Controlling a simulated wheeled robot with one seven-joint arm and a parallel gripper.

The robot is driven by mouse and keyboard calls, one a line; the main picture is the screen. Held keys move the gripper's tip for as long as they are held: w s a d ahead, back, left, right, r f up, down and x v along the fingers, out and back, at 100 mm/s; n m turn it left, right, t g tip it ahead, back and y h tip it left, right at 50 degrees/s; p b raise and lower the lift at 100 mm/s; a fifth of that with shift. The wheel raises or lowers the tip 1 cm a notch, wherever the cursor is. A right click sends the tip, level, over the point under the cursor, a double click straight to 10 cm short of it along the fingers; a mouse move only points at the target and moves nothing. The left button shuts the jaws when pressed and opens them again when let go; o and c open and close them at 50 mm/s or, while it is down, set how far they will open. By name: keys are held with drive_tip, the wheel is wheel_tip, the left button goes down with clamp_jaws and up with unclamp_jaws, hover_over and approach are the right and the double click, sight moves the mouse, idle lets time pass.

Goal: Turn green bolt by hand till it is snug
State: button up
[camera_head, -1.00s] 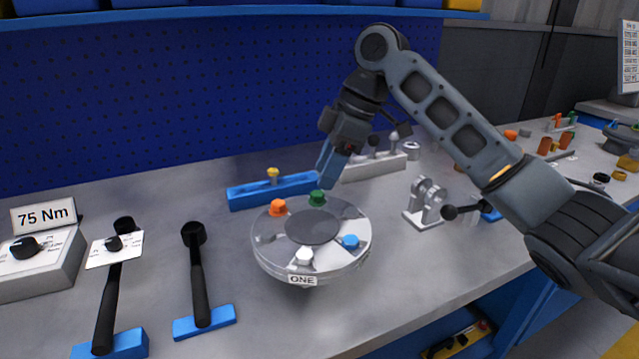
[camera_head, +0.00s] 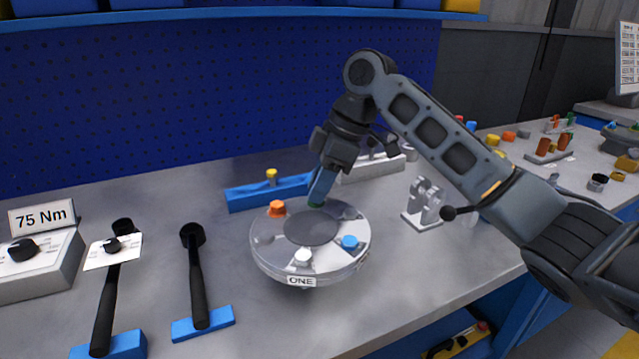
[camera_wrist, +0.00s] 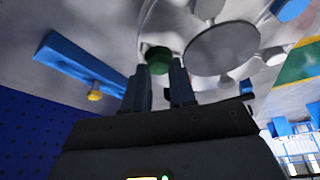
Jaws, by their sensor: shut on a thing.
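The green bolt (camera_head: 316,204) sits at the back of the round clear-and-grey flanged shell (camera_head: 262,262), whose front label reads ONE. My gripper (camera_head: 318,198) points down at it, its blue fingers shut on the bolt's head and hiding most of it. In the wrist view the green bolt (camera_wrist: 158,58) shows at the tips between the two fingers (camera_wrist: 162,75). An orange bolt (camera_head: 277,209), a white bolt (camera_head: 303,256) and a blue bolt (camera_head: 350,242) stand around the same flange. Whether the green bolt's head touches the flange is hidden.
A blue block with a yellow bolt (camera_head: 245,197) stands close behind the shell. A grey bracket (camera_head: 425,205) is to the right. The front bench is clear.

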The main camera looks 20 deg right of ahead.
clamp_jaws()
drive_tip(key=shift+r+p, duration=0.1)
drive_tip(key=shift+p, duration=0.3)
